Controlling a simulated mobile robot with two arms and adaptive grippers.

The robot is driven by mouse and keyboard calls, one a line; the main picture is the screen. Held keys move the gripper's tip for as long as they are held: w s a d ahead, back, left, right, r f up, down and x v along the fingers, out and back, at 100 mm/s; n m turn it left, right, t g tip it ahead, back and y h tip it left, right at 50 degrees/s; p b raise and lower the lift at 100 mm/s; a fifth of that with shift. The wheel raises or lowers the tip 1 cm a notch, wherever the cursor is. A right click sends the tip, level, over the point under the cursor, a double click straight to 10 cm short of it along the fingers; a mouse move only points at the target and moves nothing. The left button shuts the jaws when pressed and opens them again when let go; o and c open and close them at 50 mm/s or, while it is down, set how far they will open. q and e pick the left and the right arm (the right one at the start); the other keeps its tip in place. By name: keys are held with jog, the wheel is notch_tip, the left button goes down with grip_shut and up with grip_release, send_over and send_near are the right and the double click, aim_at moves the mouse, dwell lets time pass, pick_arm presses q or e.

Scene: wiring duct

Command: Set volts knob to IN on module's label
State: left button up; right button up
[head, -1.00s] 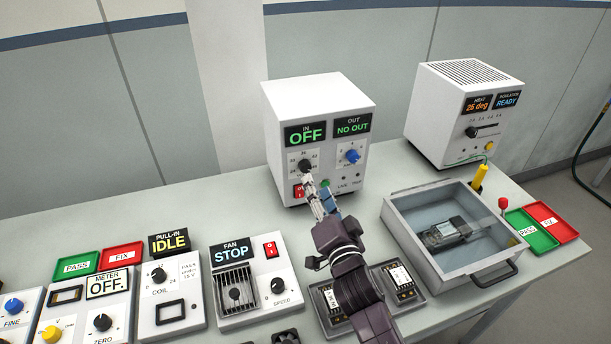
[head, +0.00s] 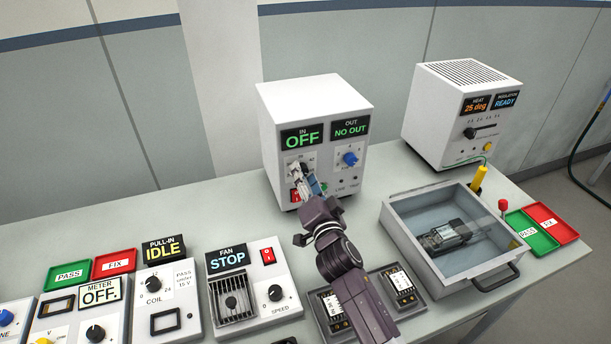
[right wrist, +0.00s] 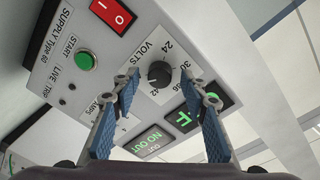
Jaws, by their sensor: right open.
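The white supply box (head: 312,100) stands at the back; its IN display (head: 302,138) reads OFF and its OUT display (head: 350,129) reads NO OUT. The black volts knob (right wrist: 160,73) shows in the right wrist view, with a dial marked 24, 30 and 42 among others; my gripper mostly hides it in the head view. My right gripper (right wrist: 166,92) is open, its blue-padded fingers on either side of the knob; contact cannot be told. Two modules with white labels, left (head: 333,303) and right (head: 400,282), lie in front; their print is too small to read. My left gripper is out of view.
Beside the volts knob are a blue amps knob (head: 350,158), a red rocker switch (right wrist: 113,12) and a green start button (right wrist: 87,60).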

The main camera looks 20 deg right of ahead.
jog(key=shift+c, duration=0.3)
grip_shut()
